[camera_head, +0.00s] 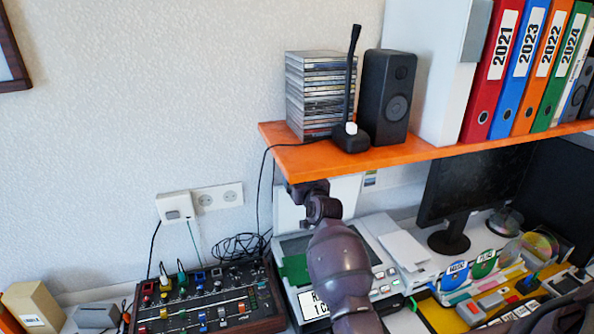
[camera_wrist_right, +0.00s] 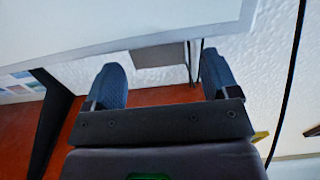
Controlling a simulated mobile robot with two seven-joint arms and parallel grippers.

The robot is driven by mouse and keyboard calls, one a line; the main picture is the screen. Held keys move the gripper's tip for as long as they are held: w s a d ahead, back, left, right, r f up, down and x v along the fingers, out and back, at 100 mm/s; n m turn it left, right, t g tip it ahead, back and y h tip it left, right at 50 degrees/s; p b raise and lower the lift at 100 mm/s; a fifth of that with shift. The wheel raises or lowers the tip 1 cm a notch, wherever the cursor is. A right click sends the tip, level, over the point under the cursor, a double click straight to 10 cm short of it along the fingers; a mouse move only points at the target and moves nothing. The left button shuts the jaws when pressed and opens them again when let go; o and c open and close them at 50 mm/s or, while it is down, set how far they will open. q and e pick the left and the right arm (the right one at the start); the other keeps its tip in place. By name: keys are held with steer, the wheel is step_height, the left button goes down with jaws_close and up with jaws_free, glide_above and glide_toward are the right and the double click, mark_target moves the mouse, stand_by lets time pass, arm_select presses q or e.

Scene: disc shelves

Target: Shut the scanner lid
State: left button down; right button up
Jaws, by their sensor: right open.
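The scanner (camera_head: 290,246) sits on the desk, partly hidden behind my right arm. A white panel (camera_head: 344,193), which looks like its raised lid, stands upright behind it under the orange shelf. My right gripper (camera_head: 308,190) is in front of this panel, just below the shelf edge; its fingertips are hard to make out in the head view. In the right wrist view the two blue-grey fingers (camera_wrist_right: 160,78) are apart with nothing gripped. A broad white panel (camera_wrist_right: 130,22), probably the lid, lies just beyond the fingertips; contact cannot be told. My left gripper is not in view.
The orange shelf (camera_head: 385,158) overhangs close above the gripper, carrying a speaker (camera_head: 387,98), a microphone (camera_head: 351,135), CD cases (camera_head: 312,95) and binders. A mixer (camera_head: 205,303) stands left of the scanner. A monitor (camera_head: 470,185) and trays stand right. A cable hangs from the shelf.

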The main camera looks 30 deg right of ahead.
steer(key=shift+x, duration=2.05)
steer(key=c, duration=1.3)
steer(key=s+a+f+t+b, duration=0.1)
steer(key=s+t+b, duration=0.1)
steer(key=s, duration=0.2)
steer(key=s+a+f+t+h+b, duration=0.1)
steer(key=s+b, duration=0.2)
steer(key=s+a+f+t+b, duration=0.1)
steer(key=s+f+t+b, duration=0.1)
steer(key=s, duration=0.2)
steer(key=shift+s+t+b, duration=0.3)
steer(key=shift+s+b, duration=0.05)
steer(key=shift+b, duration=0.05)
steer(key=shift+v, duration=0.85)
steer(key=shift+s+f, duration=0.1)
steer(key=shift+f, duration=0.05)
